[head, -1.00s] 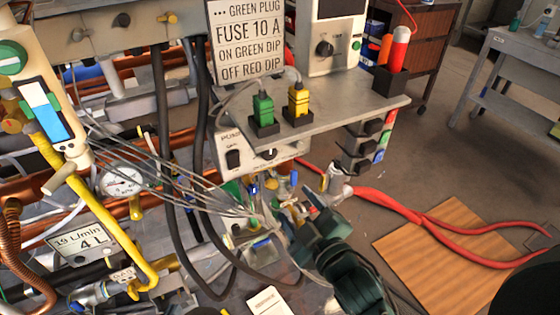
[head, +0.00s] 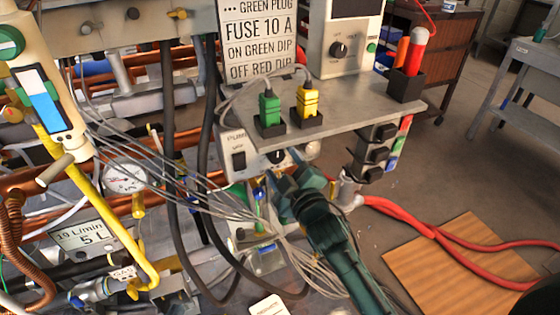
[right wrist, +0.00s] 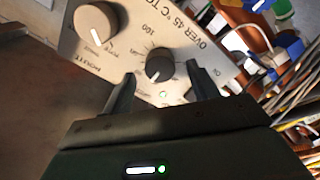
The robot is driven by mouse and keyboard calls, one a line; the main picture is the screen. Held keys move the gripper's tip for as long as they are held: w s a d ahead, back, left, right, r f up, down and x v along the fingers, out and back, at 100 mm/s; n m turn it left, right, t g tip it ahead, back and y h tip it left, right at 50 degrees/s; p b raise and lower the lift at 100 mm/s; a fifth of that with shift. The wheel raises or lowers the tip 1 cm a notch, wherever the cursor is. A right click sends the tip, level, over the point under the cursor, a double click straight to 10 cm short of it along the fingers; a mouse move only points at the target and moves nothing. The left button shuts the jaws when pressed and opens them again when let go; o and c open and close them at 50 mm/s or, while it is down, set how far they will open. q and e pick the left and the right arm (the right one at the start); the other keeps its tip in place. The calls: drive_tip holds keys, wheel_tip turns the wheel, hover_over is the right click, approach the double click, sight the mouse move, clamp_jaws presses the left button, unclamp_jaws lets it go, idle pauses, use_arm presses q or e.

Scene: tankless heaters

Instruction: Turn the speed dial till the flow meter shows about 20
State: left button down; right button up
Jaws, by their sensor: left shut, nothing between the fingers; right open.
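The pump box (head: 238,143) hangs under the grey shelf, with a small black dial (head: 277,157) on its front. I take this for the speed dial. In the right wrist view the black dial (right wrist: 159,65) has a white pointer and a 100 mark on its scale. My right gripper (head: 283,165) is open in front of it. The fingertips (right wrist: 160,75) stand on either side of the dial, with gaps showing. The flow meter (head: 88,243) at lower left appears to read 19 L/min, with 5 L below. My left gripper is out of sight.
A larger beige knob (right wrist: 96,25) sits beside the dial on the same panel. The grey shelf (head: 360,125) above carries a green plug (head: 270,108) and a yellow plug (head: 307,100). Thin grey wires (head: 215,205) and black hoses run left of my right arm.

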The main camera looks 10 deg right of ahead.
drive_tip(key=shift+w+a, duration=0.2)
drive_tip(key=shift+w, duration=0.75)
use_arm(q)
drive_tip(key=shift+s+r, duration=0.1)
use_arm(e)
drive_tip(key=c, duration=1)
drive_tip(key=shift+m+p, duration=0.5)
drive_tip(key=shift+m, duration=0.1)
drive_tip(key=o, duration=1)
use_arm(q)
drive_tip(key=shift+d, duration=0.2)
